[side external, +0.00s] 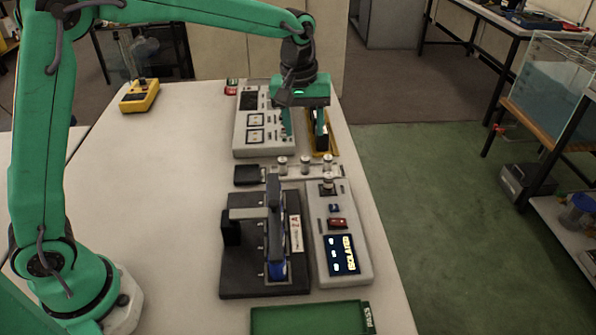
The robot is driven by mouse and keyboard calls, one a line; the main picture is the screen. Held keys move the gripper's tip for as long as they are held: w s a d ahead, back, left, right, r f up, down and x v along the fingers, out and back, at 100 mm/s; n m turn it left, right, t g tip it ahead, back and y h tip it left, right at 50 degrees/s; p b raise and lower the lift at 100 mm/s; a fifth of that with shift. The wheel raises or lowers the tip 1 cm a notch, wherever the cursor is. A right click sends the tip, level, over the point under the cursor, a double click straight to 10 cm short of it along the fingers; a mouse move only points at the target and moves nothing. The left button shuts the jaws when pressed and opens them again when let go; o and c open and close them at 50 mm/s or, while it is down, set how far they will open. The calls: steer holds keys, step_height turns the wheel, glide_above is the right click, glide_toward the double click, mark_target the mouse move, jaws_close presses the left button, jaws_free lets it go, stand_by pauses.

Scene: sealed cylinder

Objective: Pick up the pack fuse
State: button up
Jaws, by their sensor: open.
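My gripper (304,128) points down at the far end of the table, jaws apart. Its left finger is over or beside the white panel and its right finger is in front of a yellow-edged tray (322,151); whether they touch anything is unclear. No part is clearly labelled as the pack fuse. A pale rack with several small silver-capped cylinders (305,163) stands nearer the camera than my gripper. A similar capped part (328,185) stands on the grey control box (358,266), whose screen reads "ISOLATED".
A black fixture (238,275) with an upright blue-and-black part stands left of the control box. A white panel (250,145), small black block (246,175), green tray (310,319) and yellow meter (139,96) are also on the table. The table's left middle is clear.

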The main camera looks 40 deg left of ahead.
steer(key=n+g, duration=0.1)
steer(key=n, duration=0.1)
glide_above(329, 175)
steer(key=f, duration=0.7)
steer(key=shift+w+d+f, duration=0.15)
steer(key=shift+d+f, duration=0.05)
steer(key=shift+f, duration=1.45)
steer(key=shift+a+f, duration=0.2)
steer(key=shift+f, duration=2.4)
jaws_close()
steer(key=shift+r, duration=0.15)
